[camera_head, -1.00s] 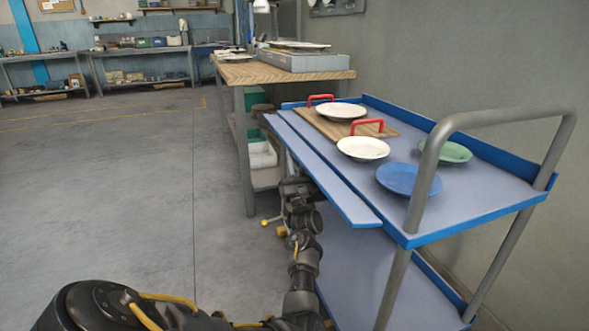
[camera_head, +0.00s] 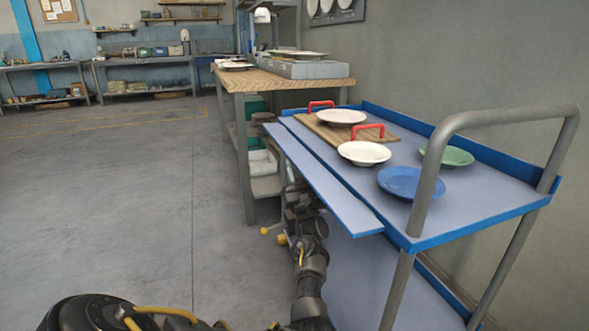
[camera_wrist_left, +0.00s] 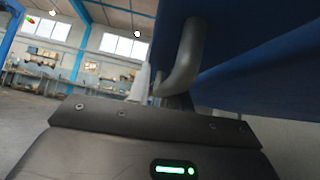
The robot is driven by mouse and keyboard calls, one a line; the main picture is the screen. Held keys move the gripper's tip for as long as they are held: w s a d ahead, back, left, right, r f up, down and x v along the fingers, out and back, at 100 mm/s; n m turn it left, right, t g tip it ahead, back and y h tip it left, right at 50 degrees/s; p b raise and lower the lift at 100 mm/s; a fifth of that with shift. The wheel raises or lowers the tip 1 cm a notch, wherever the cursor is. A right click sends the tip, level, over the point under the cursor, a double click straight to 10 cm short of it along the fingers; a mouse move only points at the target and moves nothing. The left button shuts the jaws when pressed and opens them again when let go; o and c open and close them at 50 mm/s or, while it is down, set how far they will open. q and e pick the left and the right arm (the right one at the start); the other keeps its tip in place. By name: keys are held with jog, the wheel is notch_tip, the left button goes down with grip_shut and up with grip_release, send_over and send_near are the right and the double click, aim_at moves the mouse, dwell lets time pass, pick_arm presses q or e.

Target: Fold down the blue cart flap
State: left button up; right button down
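The blue cart flap (camera_head: 325,185) is a long narrow panel along the left side of the blue cart's top (camera_head: 480,200). It stands out roughly level, with a thin gap to the top. My left gripper (camera_head: 292,178) is at the flap's outer edge, with its fingertips hidden beneath it. In the left wrist view, the blue underside (camera_wrist_left: 260,80) fills the upper right. A bent grey bar (camera_wrist_left: 185,60) hangs under it, just beyond the gripper's dark body. Whether the fingers are closed on the bar cannot be told. My right gripper is not in view.
On the cart are a wooden board (camera_head: 325,130) with red handles, white plates (camera_head: 364,153), a blue plate (camera_head: 408,183) and a green plate (camera_head: 455,157). A grey push handle (camera_head: 435,150) rises at the near end. A workbench (camera_head: 285,77) stands behind. The floor to the left is clear.

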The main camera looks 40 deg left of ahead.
pick_arm(q)
jog(key=p+v, duration=0.1)
jog(key=v, duration=1)
jog(key=shift+a, duration=0.1)
jog(key=shift+c, duration=0.3)
